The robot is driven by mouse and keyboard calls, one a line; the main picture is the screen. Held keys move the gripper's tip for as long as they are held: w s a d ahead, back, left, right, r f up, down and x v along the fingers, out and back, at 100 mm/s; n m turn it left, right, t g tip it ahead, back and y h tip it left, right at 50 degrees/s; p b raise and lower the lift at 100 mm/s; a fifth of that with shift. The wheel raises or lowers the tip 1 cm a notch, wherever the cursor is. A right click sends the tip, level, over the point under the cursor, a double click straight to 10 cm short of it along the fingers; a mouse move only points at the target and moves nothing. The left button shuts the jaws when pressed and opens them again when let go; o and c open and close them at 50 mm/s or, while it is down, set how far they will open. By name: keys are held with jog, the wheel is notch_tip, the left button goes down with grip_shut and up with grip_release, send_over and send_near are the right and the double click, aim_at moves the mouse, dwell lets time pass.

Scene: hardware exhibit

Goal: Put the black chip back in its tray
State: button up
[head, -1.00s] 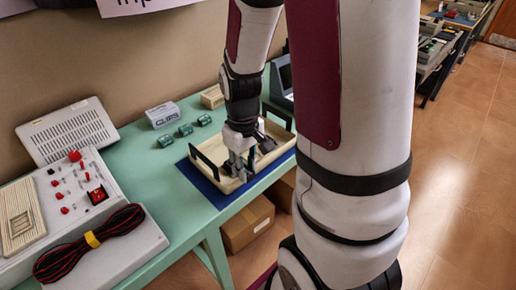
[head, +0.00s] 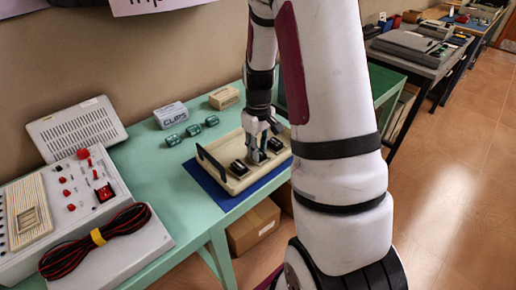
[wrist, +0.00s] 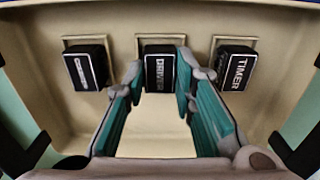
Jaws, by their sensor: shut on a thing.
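The pale tray (head: 222,181) lies on a blue mat on the green table; its inner wall (wrist: 30,75) fills much of the wrist view. Three black chips show there, each in front of a square frame: a left one (wrist: 86,68) with unclear lettering, the middle one marked DRIVER (wrist: 158,82), and the right one marked TIMER (wrist: 236,72). My gripper (head: 257,153) is down in the tray. In the wrist view its teal-padded fingers (wrist: 161,74) close on the sides of the DRIVER chip. I cannot tell whether that chip is fully seated.
Three teal cylinders (head: 193,130), a CLIPS box (head: 170,115) and a tan box (head: 223,98) stand behind the tray. A control panel (head: 70,195) and coiled cable (head: 95,240) are at left.

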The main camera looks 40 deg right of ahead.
jog(key=shift+f, duration=0.15)
jog(key=o, duration=1)
jog(key=shift+o, duration=0.2)
jog(key=s+a+r, duration=0.2)
jog(key=a+r, duration=0.1)
jog(key=r, duration=0.6)
jog(key=s+a+r, duration=0.1)
jog(key=a+r, duration=0.2)
jog(key=r, duration=0.6)
jog(key=s+a+r+t, duration=0.1)
jog(key=s+a+r, duration=0.2)
jog(key=s+a, duration=0.4)
jog(key=s+a+r+t, duration=0.1)
jog(key=s+a+r, duration=0.2)
jog(key=s, duration=0.9)
jog(key=a+p, duration=0.1)
jog(key=a, duration=0.2)
jog(key=shift+s+a+t, duration=0.3)
jog(key=shift+a+t, duration=0.05)
jog(key=shift+t, duration=0.05)
